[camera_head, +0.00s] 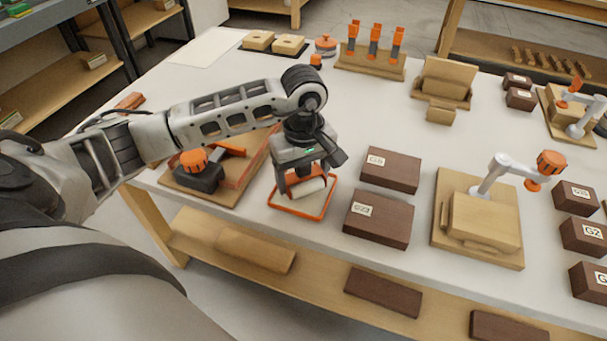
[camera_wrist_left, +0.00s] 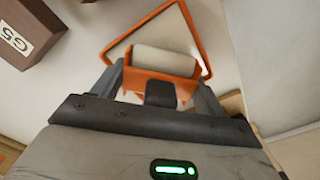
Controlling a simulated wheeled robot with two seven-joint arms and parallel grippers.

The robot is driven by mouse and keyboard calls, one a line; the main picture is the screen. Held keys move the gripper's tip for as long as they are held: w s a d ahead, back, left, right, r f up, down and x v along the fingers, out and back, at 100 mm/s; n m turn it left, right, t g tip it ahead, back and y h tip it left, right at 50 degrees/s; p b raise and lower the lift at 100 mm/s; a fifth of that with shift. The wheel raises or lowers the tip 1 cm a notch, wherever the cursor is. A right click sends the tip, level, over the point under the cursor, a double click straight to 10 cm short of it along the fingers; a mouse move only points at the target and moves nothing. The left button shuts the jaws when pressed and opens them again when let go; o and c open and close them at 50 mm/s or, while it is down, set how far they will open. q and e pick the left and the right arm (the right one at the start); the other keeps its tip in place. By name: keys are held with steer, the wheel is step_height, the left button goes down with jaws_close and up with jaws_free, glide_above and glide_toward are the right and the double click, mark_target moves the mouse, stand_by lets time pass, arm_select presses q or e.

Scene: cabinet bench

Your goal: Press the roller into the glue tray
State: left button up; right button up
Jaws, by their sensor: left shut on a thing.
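The glue tray (camera_head: 294,212) is a shallow tray with an orange rim on the bench, left of the brown blocks. It also shows in the left wrist view (camera_wrist_left: 203,50). The roller, with a white cylinder (camera_head: 305,187) and an orange frame (camera_wrist_left: 146,80), is at the tray. Its cylinder appears over or in the tray; I cannot tell whether it touches the bottom. My left gripper (camera_head: 302,182) points down above the tray and is shut on the roller. Its fingers partly hide the roller in the head view. My right gripper is not in view.
Brown labelled blocks (camera_head: 378,219) stand just right of the tray. A wooden tray with an orange-knobbed black tool (camera_head: 195,170) lies to its left. A wooden fixture with a clamp (camera_head: 483,220) stands farther right. The bench behind the tray is mostly clear.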

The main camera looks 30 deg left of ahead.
arm_select(q)
step_height(320, 180, up, 3)
steer(key=shift+f+p, duration=0.2)
steer(key=shift+p, duration=0.4)
steer(key=shift+r+p, duration=0.9)
steer(key=shift+r, duration=0.75)
